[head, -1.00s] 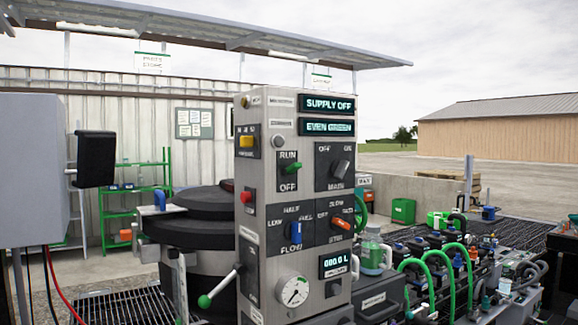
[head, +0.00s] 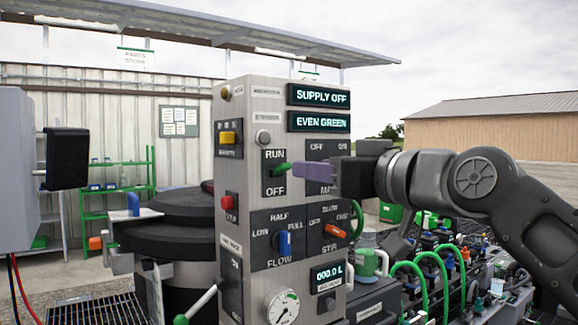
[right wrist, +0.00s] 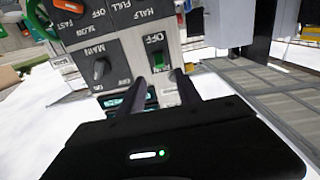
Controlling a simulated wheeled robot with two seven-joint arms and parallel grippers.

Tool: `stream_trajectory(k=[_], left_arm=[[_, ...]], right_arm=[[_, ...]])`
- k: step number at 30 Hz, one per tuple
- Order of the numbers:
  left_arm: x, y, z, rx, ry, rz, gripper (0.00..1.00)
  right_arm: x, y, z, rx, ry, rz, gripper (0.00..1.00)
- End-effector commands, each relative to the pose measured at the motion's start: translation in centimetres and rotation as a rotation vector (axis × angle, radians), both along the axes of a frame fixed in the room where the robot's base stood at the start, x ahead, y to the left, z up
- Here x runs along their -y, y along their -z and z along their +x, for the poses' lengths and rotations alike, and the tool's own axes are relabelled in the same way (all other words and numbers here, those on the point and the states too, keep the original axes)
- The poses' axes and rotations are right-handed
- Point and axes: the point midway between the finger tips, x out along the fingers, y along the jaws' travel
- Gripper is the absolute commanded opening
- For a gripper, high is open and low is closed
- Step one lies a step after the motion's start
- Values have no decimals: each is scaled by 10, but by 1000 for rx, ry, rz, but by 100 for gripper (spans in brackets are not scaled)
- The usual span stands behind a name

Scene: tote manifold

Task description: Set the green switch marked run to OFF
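The green switch (head: 281,170) is a lever on the grey control panel, between the labels RUN above and OFF below. Its lever sticks out and slants up, toward RUN. It also shows in the right wrist view (right wrist: 162,68), where the panel is upside down. My right gripper (head: 296,171) reaches in from the right, its fingertips close to the lever. In the right wrist view the two fingers (right wrist: 163,82) are apart with the lever between and just beyond their tips; I cannot tell whether they touch it. My left gripper is not in view.
Right of the switch is the MAIN knob (right wrist: 99,69), partly covered by my gripper in the head view. Below are the blue FLOW lever (head: 284,243) and orange STIR lever (head: 334,230). A red button (head: 229,202) sits left.

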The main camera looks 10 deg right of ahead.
Motion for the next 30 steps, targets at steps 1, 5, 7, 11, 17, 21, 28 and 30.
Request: stream_trajectory(k=[1, 5, 7, 11, 17, 21, 28, 30], left_arm=[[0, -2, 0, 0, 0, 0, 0], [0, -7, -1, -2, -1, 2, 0], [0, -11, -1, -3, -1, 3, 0], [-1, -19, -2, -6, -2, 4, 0], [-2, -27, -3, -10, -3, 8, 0], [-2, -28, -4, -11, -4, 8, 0], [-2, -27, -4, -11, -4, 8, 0], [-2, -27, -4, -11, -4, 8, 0]], right_arm=[[-1, 0, 2, -1, 0, 0, 40], [-5, -1, 13, -3, -1, -1, 40], [-9, -2, 22, -4, -1, -1, 40], [-17, -2, 42, -4, -1, -1, 40], [-26, -2, 66, -2, 0, 0, 40], [-28, 0, 72, -1, 0, 0, 40], [-28, 1, 72, -1, 0, 0, 40], [-28, 1, 72, -1, 0, 0, 34]])
